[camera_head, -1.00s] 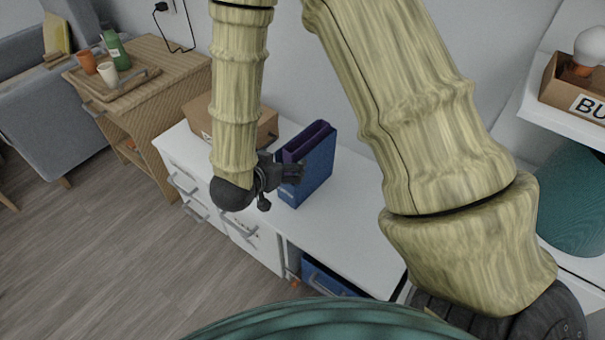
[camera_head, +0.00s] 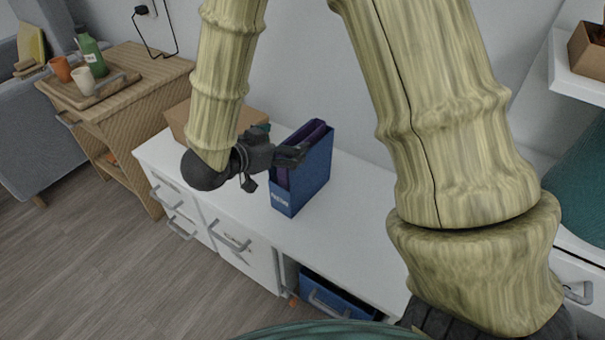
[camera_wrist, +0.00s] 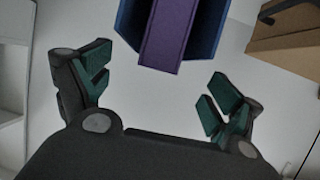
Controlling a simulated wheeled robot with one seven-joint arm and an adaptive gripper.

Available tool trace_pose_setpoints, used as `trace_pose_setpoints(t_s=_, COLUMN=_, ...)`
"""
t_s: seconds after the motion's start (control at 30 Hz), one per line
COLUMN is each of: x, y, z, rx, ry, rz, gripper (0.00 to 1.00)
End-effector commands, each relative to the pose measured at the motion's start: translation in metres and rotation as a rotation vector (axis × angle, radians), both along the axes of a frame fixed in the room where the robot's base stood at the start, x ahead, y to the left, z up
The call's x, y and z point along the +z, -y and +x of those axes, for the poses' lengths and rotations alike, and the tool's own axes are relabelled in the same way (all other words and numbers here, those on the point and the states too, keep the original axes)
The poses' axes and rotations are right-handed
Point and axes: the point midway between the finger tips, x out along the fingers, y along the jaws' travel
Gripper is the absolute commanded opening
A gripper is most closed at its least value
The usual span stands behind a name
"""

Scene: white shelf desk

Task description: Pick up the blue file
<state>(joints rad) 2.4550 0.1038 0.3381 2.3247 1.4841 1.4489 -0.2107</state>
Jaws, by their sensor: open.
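The blue file (camera_head: 311,178) stands upright on the white desk top, with a purple binder (camera_head: 304,144) inside it. In the wrist view the blue file (camera_wrist: 208,42) and the purple binder (camera_wrist: 170,38) show at the top middle, ahead of the fingers. My gripper (camera_head: 290,156) is at the left of the file in the head view, close to its upper part. In the wrist view my gripper (camera_wrist: 155,92) is open, its green-padded fingers spread wide with nothing between the tips. I cannot tell whether a finger touches the file.
A cardboard box (camera_head: 180,122) stands behind my gripper on the white desk (camera_head: 345,225); it also shows in the wrist view (camera_wrist: 288,38). A blue bin (camera_head: 335,298) sits in the open compartment below. The desk top right of the file is clear.

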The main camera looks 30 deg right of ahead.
Motion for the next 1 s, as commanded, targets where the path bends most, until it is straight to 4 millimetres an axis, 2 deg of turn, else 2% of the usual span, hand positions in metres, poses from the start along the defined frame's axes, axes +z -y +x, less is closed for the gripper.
trace_pose_setpoints(t_s=0.27, x=-0.011, y=0.012, z=0.001, rx=-0.001, ry=-0.001, rz=0.001, gripper=0.92)
trace_pose_setpoints(t_s=0.43, x=-0.026, y=0.029, z=0.002, rx=-0.001, ry=-0.002, rz=0.001, gripper=0.92)
trace_pose_setpoints(t_s=0.6, x=-0.029, y=0.045, z=0.008, rx=0.002, ry=0.000, rz=0.001, gripper=0.92)
trace_pose_setpoints(t_s=0.83, x=-0.029, y=0.047, z=0.009, rx=0.002, ry=0.000, rz=0.000, gripper=0.92)
trace_pose_setpoints(t_s=0.87, x=-0.029, y=0.047, z=0.009, rx=0.002, ry=0.000, rz=0.000, gripper=0.90)
trace_pose_setpoints(t_s=1.0, x=-0.029, y=0.047, z=0.009, rx=0.002, ry=0.000, rz=0.000, gripper=0.65)
